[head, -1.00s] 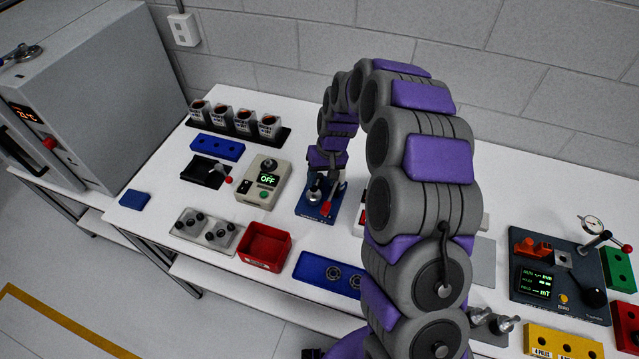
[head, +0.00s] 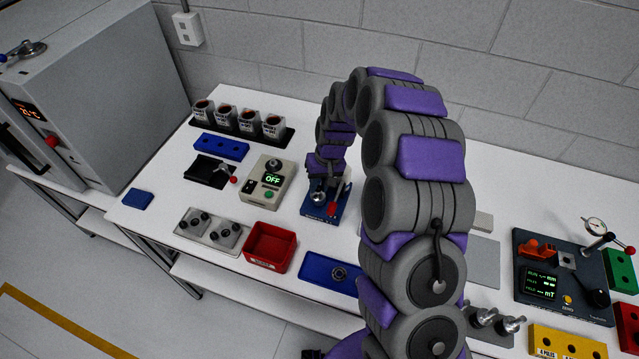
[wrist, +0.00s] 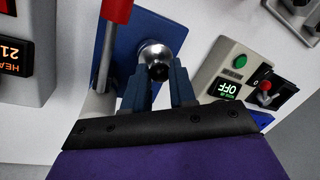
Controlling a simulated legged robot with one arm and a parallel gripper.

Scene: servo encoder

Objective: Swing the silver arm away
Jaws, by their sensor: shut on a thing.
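A blue fixture (head: 318,212) stands on the bench and also shows in the wrist view (wrist: 178,22). On it is a silver part with a rounded, shiny head (wrist: 154,52) and a dark tip, which I take for the silver arm; in the head view its silver top (head: 318,198) shows. Beside it rises a lever with a grey shaft and a red grip (wrist: 117,10). My gripper (wrist: 160,76) comes down over the fixture, its two blue-grey fingers shut on the silver part's dark end. The exact contact is partly hidden by the fingers.
A control box reading OFF (head: 267,182) stands left of the fixture. A red bin (head: 270,247) and a blue tray (head: 318,270) are in front. A gauge station (head: 565,280) stands at right. My arm hides the bench right of the fixture.

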